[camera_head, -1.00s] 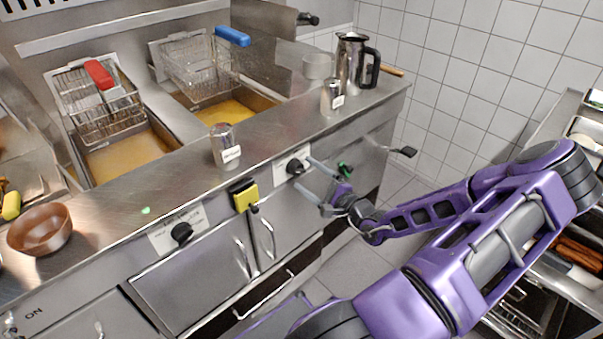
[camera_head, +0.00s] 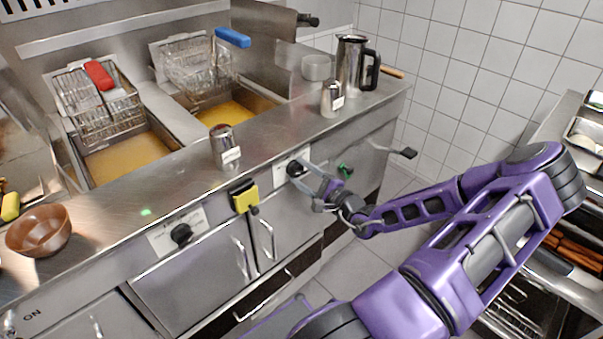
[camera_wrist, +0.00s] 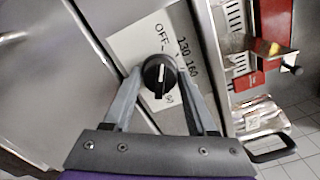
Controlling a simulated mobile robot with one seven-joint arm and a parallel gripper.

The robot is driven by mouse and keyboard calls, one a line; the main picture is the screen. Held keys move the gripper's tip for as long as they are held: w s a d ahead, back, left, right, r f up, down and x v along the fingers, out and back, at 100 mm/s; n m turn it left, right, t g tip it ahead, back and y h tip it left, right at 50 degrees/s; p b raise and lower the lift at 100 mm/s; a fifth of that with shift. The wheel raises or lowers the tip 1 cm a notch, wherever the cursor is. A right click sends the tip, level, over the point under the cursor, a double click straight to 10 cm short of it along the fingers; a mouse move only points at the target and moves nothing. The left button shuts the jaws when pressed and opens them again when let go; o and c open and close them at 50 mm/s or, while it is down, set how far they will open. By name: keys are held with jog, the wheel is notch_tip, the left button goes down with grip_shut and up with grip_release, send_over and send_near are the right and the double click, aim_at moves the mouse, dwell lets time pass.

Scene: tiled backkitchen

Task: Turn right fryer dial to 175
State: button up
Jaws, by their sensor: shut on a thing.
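The right fryer dial (camera_head: 294,169) is a black round knob on a white label plate on the fryer front. In the wrist view the dial (camera_wrist: 158,75) sits between the fingertips of my gripper (camera_wrist: 160,73), with one finger on each side, and my gripper is shut on it. In the head view my gripper (camera_head: 306,174) reaches the dial from the right. The dial has a white pointer line, roughly upright in the wrist view. The label plate (camera_wrist: 133,45) shows OFF, 130 and 160; further markings are partly hidden by the dial and the right finger.
The left fryer dial (camera_head: 181,234) is further left on the same front. A yellow box (camera_head: 243,195) hangs between the dials. A green knob (camera_head: 345,170) is right of my gripper. Shakers (camera_head: 224,146) and a metal jug (camera_head: 352,65) stand on the counter above. Floor is free below.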

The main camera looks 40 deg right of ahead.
jog(key=shift+r+m+p, duration=0.15)
jog(key=shift+m+p, duration=0.15)
jog(key=shift+p, duration=0.1)
jog(key=shift+c, duration=0.3)
jog(key=shift+r+m+p, duration=0.1)
jog(key=shift+m+p, duration=0.4)
jog(key=shift+p, duration=0.15)
jog(key=m+p, duration=0.7)
jog(key=m, duration=0.2)
jog(key=shift+m, duration=0.3)
jog(key=m, duration=0.4)
jog(key=m+p, duration=0.1)
jog(key=m, duration=0.1)
jog(key=shift+a+f, duration=0.1)
jog(key=shift+f, duration=0.2)
jog(key=m, duration=0.6)
jog(key=shift+m, duration=0.3)
